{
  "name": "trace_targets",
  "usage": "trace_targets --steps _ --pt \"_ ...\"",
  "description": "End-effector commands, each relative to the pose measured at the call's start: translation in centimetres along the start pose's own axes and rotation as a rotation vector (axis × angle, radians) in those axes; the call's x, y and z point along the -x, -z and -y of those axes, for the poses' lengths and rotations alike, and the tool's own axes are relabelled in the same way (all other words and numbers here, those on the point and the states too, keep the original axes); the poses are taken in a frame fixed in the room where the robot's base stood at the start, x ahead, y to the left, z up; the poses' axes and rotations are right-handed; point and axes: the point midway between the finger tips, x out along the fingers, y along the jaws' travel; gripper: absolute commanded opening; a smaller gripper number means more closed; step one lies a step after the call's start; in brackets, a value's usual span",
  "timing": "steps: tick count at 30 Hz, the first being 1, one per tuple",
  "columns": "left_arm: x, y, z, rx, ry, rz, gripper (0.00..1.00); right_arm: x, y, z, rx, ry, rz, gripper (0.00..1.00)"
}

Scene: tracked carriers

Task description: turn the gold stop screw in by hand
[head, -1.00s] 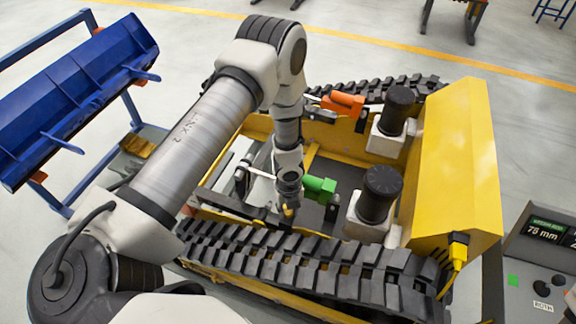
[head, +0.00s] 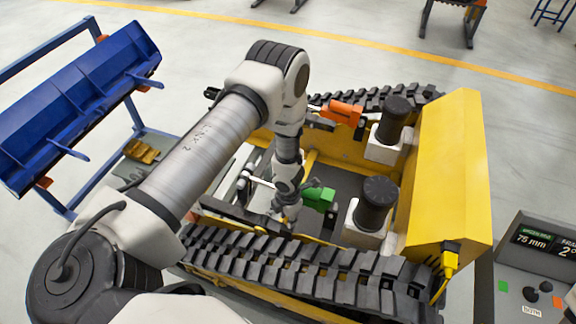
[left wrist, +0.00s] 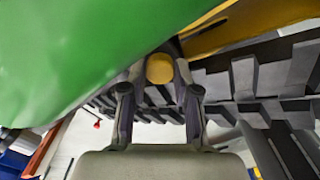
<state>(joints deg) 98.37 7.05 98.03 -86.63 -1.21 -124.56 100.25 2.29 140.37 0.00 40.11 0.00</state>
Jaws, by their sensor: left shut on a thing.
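The gold stop screw (left wrist: 160,68) shows as a rounded yellow head between my left gripper's fingertips in the left wrist view. My left gripper (left wrist: 158,80) is shut on it, one finger on each side. The green block also fills the upper left of the left wrist view (left wrist: 70,55), close to the fingers. My right gripper is not in view.
The near black track (head: 310,270) runs just in front of the gripper. Black cylinders (head: 376,200) on white mounts and a yellow housing (head: 445,180) stand to the right. An orange block (head: 341,112) is further back. A display (head: 545,242) at right reads 75 mm.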

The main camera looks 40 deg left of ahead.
Motion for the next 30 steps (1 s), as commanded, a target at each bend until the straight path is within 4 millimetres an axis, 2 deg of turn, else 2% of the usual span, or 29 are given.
trace_targets --steps 2,9,12,19,20,21,30 --pt "-0.09 0.09 0.06 -0.042 0.001 -0.002 0.05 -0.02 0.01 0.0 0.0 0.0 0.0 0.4" --pt "-0.1 0.13 0.09 -0.662 0.003 0.002 0.05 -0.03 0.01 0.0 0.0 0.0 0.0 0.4" --pt "-0.11 0.14 0.11 -0.817 0.003 0.003 0.05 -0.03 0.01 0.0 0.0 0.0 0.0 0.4" --pt "-0.13 0.17 0.14 -0.849 0.004 0.002 0.05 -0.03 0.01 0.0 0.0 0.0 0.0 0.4" --pt "-0.13 0.17 0.15 -0.849 0.004 0.002 0.4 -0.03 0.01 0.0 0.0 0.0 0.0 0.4" --pt "-0.13 0.17 0.15 -0.848 0.004 0.002 0.54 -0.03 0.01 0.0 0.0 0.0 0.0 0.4" --pt "-0.14 0.07 0.07 -0.815 0.002 0.003 0.54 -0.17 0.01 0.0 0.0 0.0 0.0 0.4"
